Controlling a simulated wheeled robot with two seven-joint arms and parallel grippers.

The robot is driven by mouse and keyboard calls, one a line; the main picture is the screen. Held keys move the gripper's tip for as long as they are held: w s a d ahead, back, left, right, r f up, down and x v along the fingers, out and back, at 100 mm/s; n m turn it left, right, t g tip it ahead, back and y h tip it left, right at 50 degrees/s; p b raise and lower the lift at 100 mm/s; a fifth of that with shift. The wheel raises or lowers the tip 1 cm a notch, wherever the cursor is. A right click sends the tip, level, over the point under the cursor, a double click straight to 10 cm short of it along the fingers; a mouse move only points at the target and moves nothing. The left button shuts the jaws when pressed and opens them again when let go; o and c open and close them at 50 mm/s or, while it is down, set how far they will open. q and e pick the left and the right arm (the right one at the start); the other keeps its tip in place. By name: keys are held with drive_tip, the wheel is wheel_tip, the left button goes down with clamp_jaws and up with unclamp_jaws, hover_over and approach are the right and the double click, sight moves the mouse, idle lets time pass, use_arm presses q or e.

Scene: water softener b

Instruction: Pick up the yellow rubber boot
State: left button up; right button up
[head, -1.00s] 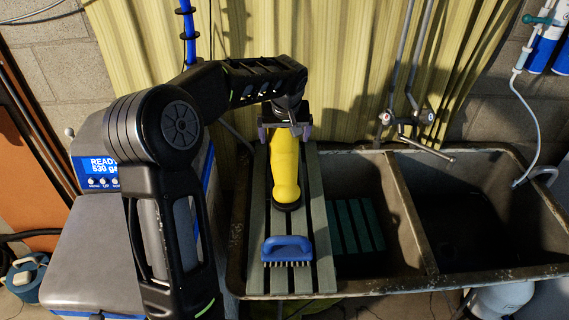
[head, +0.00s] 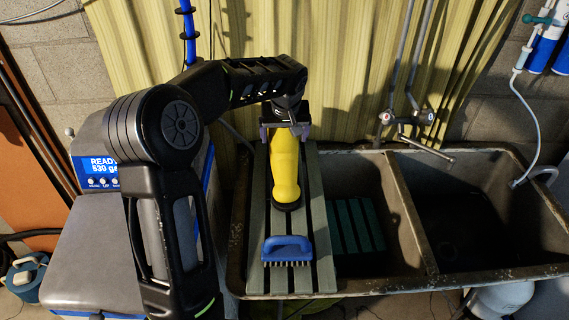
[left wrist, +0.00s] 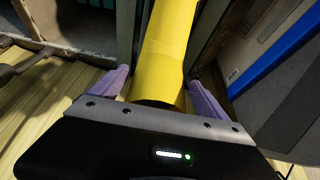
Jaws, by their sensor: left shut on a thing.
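The yellow rubber boot (head: 286,175) is on the slatted wooden rack across the left side of the sink, its dark sole end toward the front. My left gripper (head: 285,131) is at the boot's far, upper end, with its purple fingers on either side of it. In the left wrist view the yellow boot (left wrist: 168,50) runs between the two purple fingertips of my left gripper (left wrist: 158,88). The gripper is shut on the boot. Whether the boot touches the rack is hard to tell. My right gripper is not in view.
A blue scrub brush (head: 287,250) lies on the rack (head: 318,220) in front of the boot. The double sink (head: 400,215) with a faucet (head: 405,121) lies to the right. A water softener with a display (head: 102,172) stands at the left. A striped curtain (head: 340,60) hangs behind.

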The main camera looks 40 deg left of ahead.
use_arm(q)
drive_tip(key=shift+c, duration=1)
wheel_tip(320, 180, up, 10)
drive_tip(key=b, duration=0.1)
